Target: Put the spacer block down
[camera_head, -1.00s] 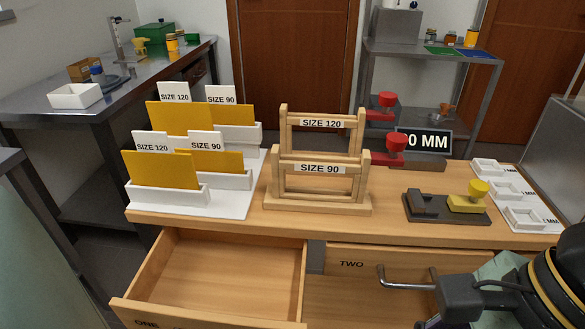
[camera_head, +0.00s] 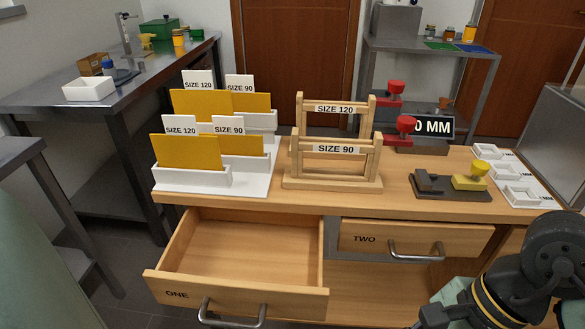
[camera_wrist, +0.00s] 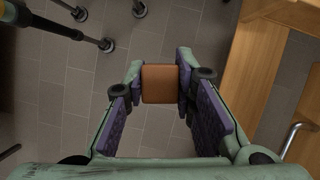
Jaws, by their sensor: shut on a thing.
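The spacer block (camera_wrist: 159,76), a plain orange-brown block, is between the fingertips of my gripper (camera_wrist: 159,88) in the wrist view. The gripper is shut on it, with a finger pad against each side. Grey floor tiles show behind and around the block, so it is held in the air away from the wooden furniture. In the head view my arm is at the lower right; the block and fingertips are not visible there.
The open, empty drawer ONE (camera_head: 240,293) juts out at the front. Drawer TWO (camera_head: 365,239) is beside it. The bench top holds wooden frames (camera_head: 333,184), a white card rack (camera_head: 262,182), a dark fixture with a yellow clamp (camera_head: 470,182) and white trays (camera_head: 522,196). An open shelf lies below drawer TWO.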

